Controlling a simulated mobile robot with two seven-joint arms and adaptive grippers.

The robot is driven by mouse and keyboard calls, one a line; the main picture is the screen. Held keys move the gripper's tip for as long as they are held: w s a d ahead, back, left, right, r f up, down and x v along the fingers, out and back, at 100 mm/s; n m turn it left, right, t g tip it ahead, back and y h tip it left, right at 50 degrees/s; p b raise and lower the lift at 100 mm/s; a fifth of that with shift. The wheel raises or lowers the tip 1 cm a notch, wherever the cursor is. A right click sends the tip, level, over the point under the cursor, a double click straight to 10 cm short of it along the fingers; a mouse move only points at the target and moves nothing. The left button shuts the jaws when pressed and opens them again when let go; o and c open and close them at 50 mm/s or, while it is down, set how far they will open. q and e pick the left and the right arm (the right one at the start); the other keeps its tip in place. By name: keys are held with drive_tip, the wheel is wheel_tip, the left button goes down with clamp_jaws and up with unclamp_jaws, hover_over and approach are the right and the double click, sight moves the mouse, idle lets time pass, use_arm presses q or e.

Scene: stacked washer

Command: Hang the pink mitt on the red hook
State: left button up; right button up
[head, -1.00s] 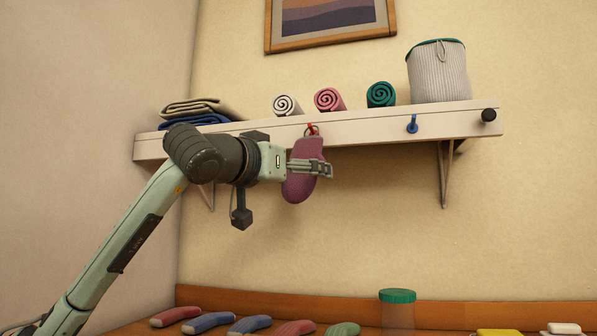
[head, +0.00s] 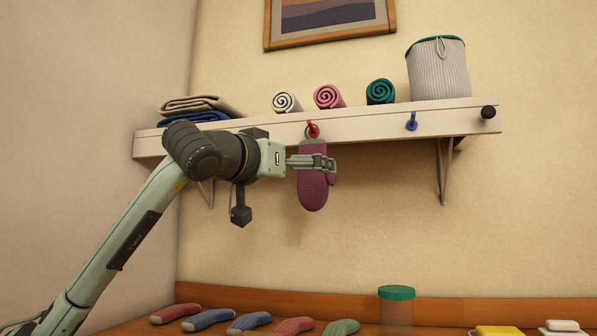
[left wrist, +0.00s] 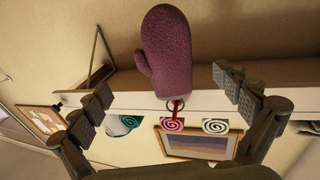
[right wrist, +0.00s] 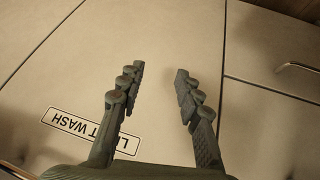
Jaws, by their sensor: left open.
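The pink mitt (head: 314,187), dark pink with a grey cuff, hangs below the red hook (head: 313,130) on the shelf's front board. Its ring appears to be looped on the hook; the left wrist view also shows the mitt (left wrist: 168,45) and the red hook (left wrist: 177,106) meeting at the ring. My left gripper (head: 326,163) is beside the mitt's upper part in the head view. In the left wrist view its fingers (left wrist: 160,102) are spread wide, with the mitt between and beyond them, not touching. My right gripper (right wrist: 160,85) is open and empty, facing a pale cabinet front.
The shelf (head: 360,128) carries folded cloths (head: 200,108), rolled towels (head: 328,97) and a striped basket (head: 438,72). A blue hook (head: 412,122) and a black knob (head: 488,112) are to the right. Several mitts and a green-lidded jar (head: 397,305) are on the counter below.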

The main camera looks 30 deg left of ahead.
use_arm(q)
drive_tip(key=s, duration=1.2)
drive_tip(key=shift+f, duration=0.25)
